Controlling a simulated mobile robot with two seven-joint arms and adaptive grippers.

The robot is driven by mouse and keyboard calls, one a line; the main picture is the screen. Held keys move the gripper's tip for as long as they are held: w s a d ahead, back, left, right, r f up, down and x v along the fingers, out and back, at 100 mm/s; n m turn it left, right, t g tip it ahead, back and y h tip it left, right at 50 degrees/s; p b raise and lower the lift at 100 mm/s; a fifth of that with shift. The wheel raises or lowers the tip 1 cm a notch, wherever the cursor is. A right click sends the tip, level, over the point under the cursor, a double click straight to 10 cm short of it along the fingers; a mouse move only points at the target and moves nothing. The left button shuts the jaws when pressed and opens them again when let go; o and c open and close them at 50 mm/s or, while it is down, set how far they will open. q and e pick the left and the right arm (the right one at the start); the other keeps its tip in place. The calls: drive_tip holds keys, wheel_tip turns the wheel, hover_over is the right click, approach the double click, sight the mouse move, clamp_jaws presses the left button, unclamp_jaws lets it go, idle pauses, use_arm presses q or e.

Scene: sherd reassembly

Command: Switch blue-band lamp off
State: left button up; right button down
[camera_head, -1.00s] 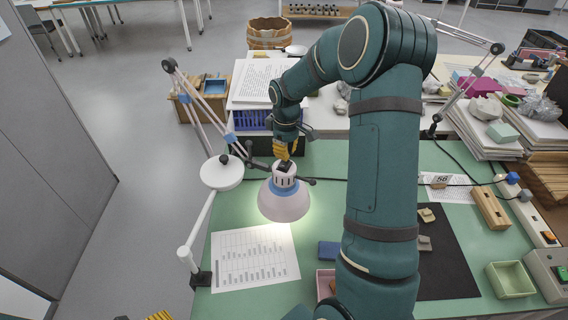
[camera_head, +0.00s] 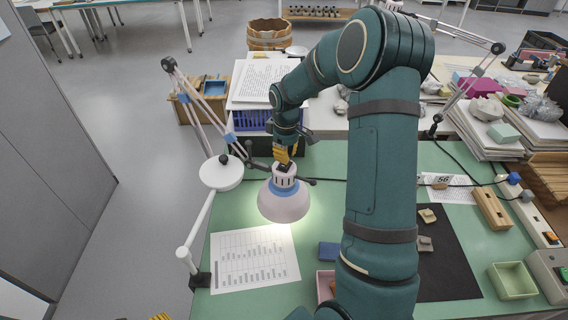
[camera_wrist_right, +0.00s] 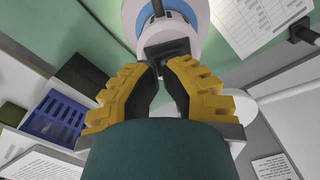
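The blue-band lamp (camera_head: 284,203) hangs over the green desk at left of centre, its pale shade facing down with a blue band round its neck. A bright glow lies on the desk below the shade. The lamp's top, with a dark block (camera_wrist_right: 167,48), also shows in the wrist view. My right gripper (camera_head: 284,163) points down at the lamp's top. In the wrist view its yellow fingers (camera_wrist_right: 160,68) converge almost together at the dark block; contact is hard to tell. A yellow bit of my left gripper (camera_head: 160,316) shows at the bottom edge, mostly cut off.
The lamp's jointed arm (camera_head: 190,95) and a white disc (camera_head: 221,172) stand left of the gripper. A printed sheet (camera_head: 254,258) lies below. A blue crate (camera_head: 252,120) is behind. A black mat (camera_head: 447,275) and green tray (camera_head: 512,281) lie to the right.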

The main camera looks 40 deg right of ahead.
drive_tip(key=shift+f+b, duration=0.65)
drive_tip(key=shift+f, duration=0.45)
idle(0.5)
idle(0.3)
drive_tip(key=shift+r+p, duration=2.6)
drive_tip(key=shift+r, duration=1)
